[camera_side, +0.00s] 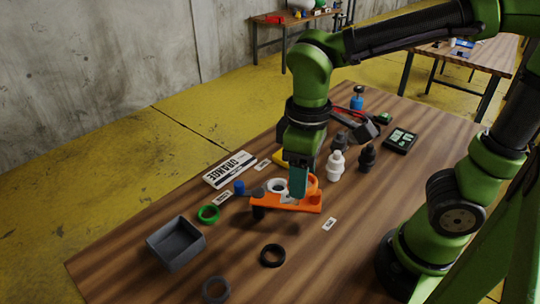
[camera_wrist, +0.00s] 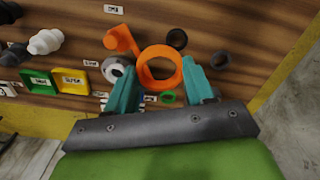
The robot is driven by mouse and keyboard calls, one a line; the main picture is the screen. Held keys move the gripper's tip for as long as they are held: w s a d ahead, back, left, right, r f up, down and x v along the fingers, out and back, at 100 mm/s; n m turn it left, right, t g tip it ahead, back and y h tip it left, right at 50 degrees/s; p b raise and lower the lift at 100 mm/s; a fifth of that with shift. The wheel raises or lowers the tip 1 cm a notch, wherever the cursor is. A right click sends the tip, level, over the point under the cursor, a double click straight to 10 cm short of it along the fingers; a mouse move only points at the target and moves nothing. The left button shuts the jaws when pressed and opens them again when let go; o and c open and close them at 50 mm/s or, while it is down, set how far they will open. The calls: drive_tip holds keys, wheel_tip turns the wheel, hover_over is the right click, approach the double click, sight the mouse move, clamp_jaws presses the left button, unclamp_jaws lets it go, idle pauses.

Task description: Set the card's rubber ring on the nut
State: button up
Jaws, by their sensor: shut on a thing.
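My gripper (camera_side: 298,182) is shut on an orange ring (camera_wrist: 160,68); its teal fingers (camera_wrist: 163,88) are at opposite sides of the ring. The ring shows partly behind the fingers in the side view (camera_side: 312,184). The card (camera_side: 230,169) lies flat on the table and appears to read "ORANGE". A pale round piece with a hole (camera_side: 277,186), perhaps the nut, is left of the fingers; it also shows in the wrist view (camera_wrist: 113,72). I cannot tell whether the ring touches anything below.
An orange bar-like piece (camera_side: 285,204) is under the fingers. A green ring (camera_side: 208,214), black rings (camera_side: 272,255) and a grey bin (camera_side: 176,244) are nearby. White (camera_side: 335,166) and black (camera_side: 367,158) fittings stand to the right. The front right table is mostly clear.

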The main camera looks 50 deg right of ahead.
drive_tip(key=w+d+m, duration=0.3)
drive_tip(key=w+d, duration=0.7)
drive_tip(key=w, duration=0.3)
drive_tip(key=shift+f, duration=7.1)
drive_tip(key=shift+f, duration=0.5)
drive_tip(key=o, duration=1.1)
drive_tip(key=shift+o, duration=0.2)
